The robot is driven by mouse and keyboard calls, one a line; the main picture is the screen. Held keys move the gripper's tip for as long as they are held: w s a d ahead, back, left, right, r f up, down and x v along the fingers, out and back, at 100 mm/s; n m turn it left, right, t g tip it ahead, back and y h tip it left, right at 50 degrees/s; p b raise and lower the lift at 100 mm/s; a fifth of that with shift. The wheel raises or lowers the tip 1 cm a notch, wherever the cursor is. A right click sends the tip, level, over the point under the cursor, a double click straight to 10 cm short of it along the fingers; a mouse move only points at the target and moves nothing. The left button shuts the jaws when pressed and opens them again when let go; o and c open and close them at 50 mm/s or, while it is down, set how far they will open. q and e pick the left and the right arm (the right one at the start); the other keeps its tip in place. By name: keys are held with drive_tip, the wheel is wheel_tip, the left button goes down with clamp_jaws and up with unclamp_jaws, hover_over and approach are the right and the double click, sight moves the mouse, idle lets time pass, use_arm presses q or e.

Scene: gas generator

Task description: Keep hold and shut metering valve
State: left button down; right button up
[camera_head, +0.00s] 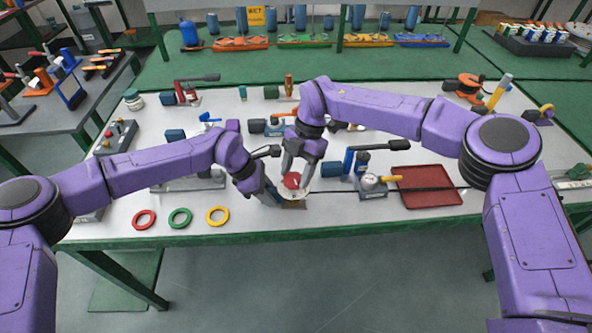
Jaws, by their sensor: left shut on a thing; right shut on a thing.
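A round piece with a red top (292,181) and a pale rim sits on a small tan base (294,204) near the front edge of the table, in the middle. I take it to be the metering valve; its details are small and partly hidden by my grippers. My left gripper (275,196) is shut on the left side of this piece, low down by its base. My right gripper (293,172) points down from above and is shut on its red top. The exact contact of the fingers is hidden.
Red, green and yellow rings (180,218) lie at the front left. A gauge fitting (371,183) with a yellow handle and a dark red tray (430,187) are to the right. Several valves stand behind the arms. Bare table shows around the rings.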

drive_tip(key=shift+s+d+m+t+y, duration=0.1)
drive_tip(key=shift+m+t+y, duration=0.2)
drive_tip(key=shift+m, duration=0.7)
drive_tip(key=shift+s+m+t+y, duration=0.1)
drive_tip(key=shift+m+t, duration=0.3)
drive_tip(key=shift+m, duration=0.6)
drive_tip(key=o, duration=1)
drive_tip(key=shift+o, duration=0.2)
use_arm(q)
drive_tip(key=c, duration=0.7)
unclamp_jaws()
use_arm(e)
drive_tip(key=v, duration=1.2)
use_arm(q)
drive_tip(key=shift+r, duration=0.1)
